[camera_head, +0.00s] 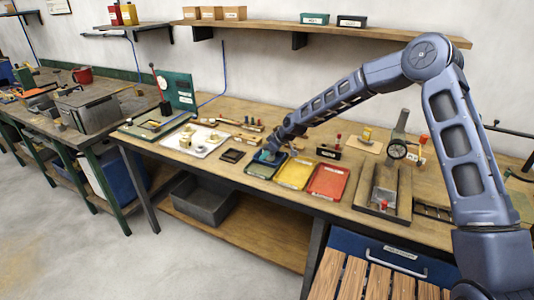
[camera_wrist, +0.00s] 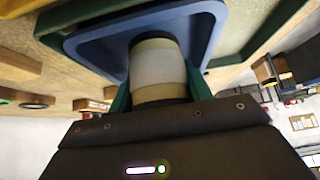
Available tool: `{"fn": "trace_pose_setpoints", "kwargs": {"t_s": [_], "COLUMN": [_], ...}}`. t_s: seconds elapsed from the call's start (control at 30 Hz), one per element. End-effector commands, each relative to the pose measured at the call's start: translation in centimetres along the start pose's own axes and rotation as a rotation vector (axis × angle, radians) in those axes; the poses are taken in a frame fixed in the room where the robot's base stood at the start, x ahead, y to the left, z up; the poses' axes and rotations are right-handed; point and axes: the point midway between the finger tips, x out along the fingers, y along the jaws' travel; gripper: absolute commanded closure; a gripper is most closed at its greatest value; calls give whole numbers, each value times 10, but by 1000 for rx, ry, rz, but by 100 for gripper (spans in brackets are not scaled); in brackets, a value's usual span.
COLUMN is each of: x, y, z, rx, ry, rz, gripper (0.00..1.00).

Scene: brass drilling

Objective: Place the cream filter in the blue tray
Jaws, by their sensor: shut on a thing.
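The cream filter (camera_wrist: 158,68) is a short cylinder with a pale band around its middle. It shows in the wrist view between the green fingers of my gripper (camera_wrist: 157,88), which is shut on it. The blue tray (camera_wrist: 85,40) spreads around and behind the filter in that view. In the head view my gripper (camera_head: 266,156) is low over the blue tray (camera_head: 257,171), and the filter is hard to make out there. I cannot tell whether the filter touches the tray floor.
A yellow tray (camera_head: 294,173) and a red tray (camera_head: 328,183) stand right of the blue one. A small dark tray (camera_head: 232,156) and a white board (camera_head: 193,140) with small parts lie to the left. A drill stand (camera_head: 385,190) is farther right.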

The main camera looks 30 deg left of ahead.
Motion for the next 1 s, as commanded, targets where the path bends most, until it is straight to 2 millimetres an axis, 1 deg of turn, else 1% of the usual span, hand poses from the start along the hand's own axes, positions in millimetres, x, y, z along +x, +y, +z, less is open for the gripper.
{"fn": "trace_pose_setpoints", "kwargs": {"t_s": [0.03, 0.07, 0.1, 0.4, 0.47, 0.53, 0.67, 0.9, 1.0], "x": [1, 1, 1, 0, -3, -10, -31, -78, -95], "y": [0, 0, 0, 0, 0, 1, 1, 1, 1], "z": [1, 1, 1, 0, -1, -1, -1, -1, 0], "rx": [0, 0, 0, 0, 1, 1, 0, 1, 1], "ry": [0, 0, 0, 0, 0, 0, 0, 1, 0], "rz": [0, 0, 0, 0, 0, 1, 2, 3, 2], "gripper": [74, 45, 42, 42, 42, 42, 42, 42, 42]}}
